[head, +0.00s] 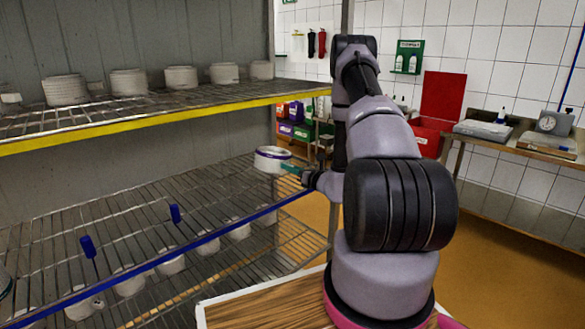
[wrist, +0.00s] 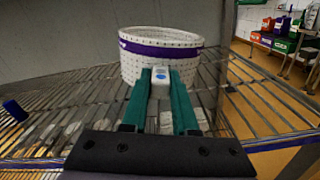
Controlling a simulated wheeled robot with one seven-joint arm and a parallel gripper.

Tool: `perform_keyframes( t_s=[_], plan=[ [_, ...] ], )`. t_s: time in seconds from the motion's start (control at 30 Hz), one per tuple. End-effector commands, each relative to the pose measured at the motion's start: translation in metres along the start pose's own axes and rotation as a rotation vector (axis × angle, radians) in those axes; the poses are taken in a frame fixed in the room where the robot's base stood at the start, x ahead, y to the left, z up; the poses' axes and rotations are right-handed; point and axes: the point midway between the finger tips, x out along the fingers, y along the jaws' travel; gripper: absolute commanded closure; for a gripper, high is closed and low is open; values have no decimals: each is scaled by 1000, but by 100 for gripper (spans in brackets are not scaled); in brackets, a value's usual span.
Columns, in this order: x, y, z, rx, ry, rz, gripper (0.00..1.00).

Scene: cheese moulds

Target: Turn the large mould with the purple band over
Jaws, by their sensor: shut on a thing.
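The large white mould with the purple band (head: 271,159) is at the right end of the middle wire shelf in the head view. In the wrist view the mould (wrist: 160,50) is round and perforated, its purple band near the upper rim, its open top facing up. A white tab with a blue mark (wrist: 160,79) sticks out from its near side. My gripper (wrist: 161,82) has green fingers shut on this tab. The gripper (head: 292,169) also shows at the mould's right side in the head view. I cannot tell whether the mould's base touches the shelf.
The middle wire shelf (head: 130,215) has a blue front edge and much bare room left of the mould. A rack post (wrist: 226,60) stands close right of it. Several white moulds stand on the upper shelf (head: 150,115) and several smaller ones below. Blue tags (head: 174,213) rise near the front edge.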

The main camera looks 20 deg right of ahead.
Motion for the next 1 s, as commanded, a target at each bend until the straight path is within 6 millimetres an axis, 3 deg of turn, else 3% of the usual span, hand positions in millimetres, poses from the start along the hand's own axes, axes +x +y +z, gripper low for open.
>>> perform_keyframes(
  t_s=[0.33,0.8,1.0],
  plan=[
    [0,4,18,521,-1,1,100],
    [0,-7,-22,1325,0,0,100],
    [0,-6,-16,1634,-1,1,100]
  ],
)
